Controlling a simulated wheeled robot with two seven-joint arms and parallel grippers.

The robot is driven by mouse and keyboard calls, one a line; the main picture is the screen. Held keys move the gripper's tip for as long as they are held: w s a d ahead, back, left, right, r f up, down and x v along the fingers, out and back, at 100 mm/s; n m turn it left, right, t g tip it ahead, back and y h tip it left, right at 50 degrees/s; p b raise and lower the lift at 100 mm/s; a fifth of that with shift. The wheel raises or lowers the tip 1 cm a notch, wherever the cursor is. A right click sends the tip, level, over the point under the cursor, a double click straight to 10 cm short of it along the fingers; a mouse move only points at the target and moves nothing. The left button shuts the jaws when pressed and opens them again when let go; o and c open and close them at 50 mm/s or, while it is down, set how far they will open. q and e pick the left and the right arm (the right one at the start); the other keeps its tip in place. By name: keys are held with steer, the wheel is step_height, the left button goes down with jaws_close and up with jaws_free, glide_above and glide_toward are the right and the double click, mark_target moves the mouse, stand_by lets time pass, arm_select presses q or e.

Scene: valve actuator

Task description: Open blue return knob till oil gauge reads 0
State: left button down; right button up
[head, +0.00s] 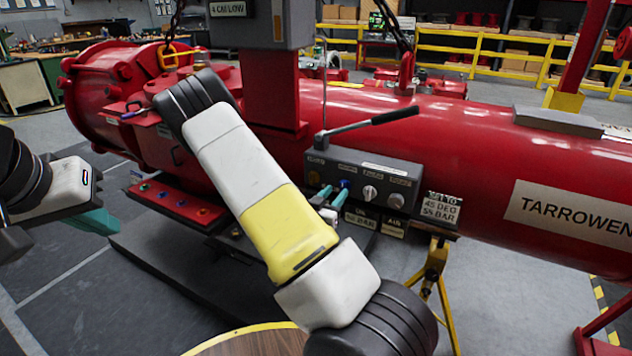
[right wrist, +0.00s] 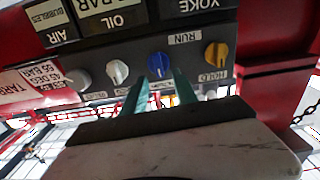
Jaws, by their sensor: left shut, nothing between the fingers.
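The blue knob (head: 344,184) is on the front of a grey control box (head: 338,160) fixed to the red actuator. In the right wrist view, which is turned upside down, the blue knob (right wrist: 158,64) sits near a RUN label. My right gripper (head: 330,196) has its teal fingers apart and pointing at the box. In the right wrist view, the fingertips (right wrist: 160,76) lie on either side of the blue knob; contact cannot be told. My left gripper (head: 98,222) is shut and empty, far left of the box. I cannot make out an oil gauge dial.
Beside the blue knob are a yellow knob (right wrist: 216,54), a white knob (right wrist: 117,72) and a grey knob (right wrist: 78,79). A black-handled lever (head: 395,115) projects above the box. A yellow stand (head: 433,268) is below right. My right arm crosses the middle of the head view.

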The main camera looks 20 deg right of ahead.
mark_target(340, 185)
steer(key=shift+x, duration=1.9)
jaws_close()
steer(key=shift+n, duration=0.4)
steer(key=n, duration=0.3)
steer(key=shift+w+a+f+n, duration=0.1)
steer(key=shift+w+a+n, duration=0.1)
steer(key=shift+n, duration=0.1)
steer(key=n, duration=1.1)
steer(key=shift+w+a+f, duration=0.15)
steer(key=shift+f, duration=0.25)
steer(key=shift+n, duration=0.4)
